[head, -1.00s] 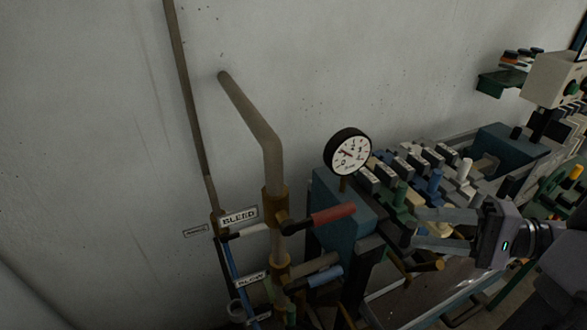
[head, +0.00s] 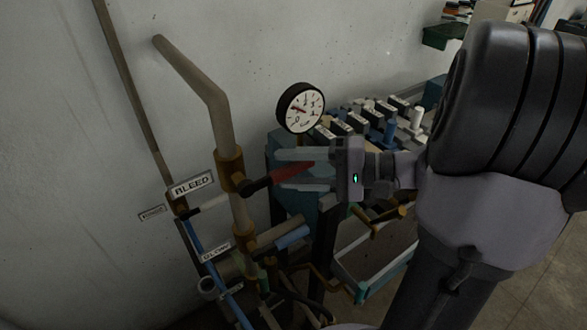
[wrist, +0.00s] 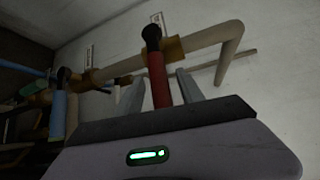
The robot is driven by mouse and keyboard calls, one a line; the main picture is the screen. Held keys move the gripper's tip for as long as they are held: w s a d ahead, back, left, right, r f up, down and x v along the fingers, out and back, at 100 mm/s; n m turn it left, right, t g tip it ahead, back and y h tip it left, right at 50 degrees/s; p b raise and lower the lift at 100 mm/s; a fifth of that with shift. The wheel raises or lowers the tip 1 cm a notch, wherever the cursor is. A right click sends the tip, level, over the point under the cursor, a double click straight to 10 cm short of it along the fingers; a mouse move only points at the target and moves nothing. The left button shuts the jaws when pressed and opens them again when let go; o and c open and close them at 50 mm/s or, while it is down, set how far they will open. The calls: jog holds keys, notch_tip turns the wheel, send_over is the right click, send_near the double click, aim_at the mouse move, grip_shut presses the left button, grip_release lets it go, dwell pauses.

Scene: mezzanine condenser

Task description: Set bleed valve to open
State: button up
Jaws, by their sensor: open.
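The bleed valve is a brass body (head: 229,168) on a tan vertical pipe, beside a plate reading BLEED (head: 191,185). Its red lever handle (head: 292,172) sticks out to the right, across the pipe. My gripper (head: 303,170) is open, with its two grey fingers on either side of the red handle's outer part. In the wrist view the red handle (wrist: 160,82) stands between the two open fingers (wrist: 158,92), with a gap visible on the right side. Whether a finger touches the handle on the left is unclear.
A blue-handled valve lever (head: 292,237) sits just below, near a second label plate (head: 215,252). A round pressure gauge (head: 301,108) stands above and behind my gripper. A bench with several valve blocks (head: 385,125) lies behind to the right.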

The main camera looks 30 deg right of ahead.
grip_shut()
dwell(1.4)
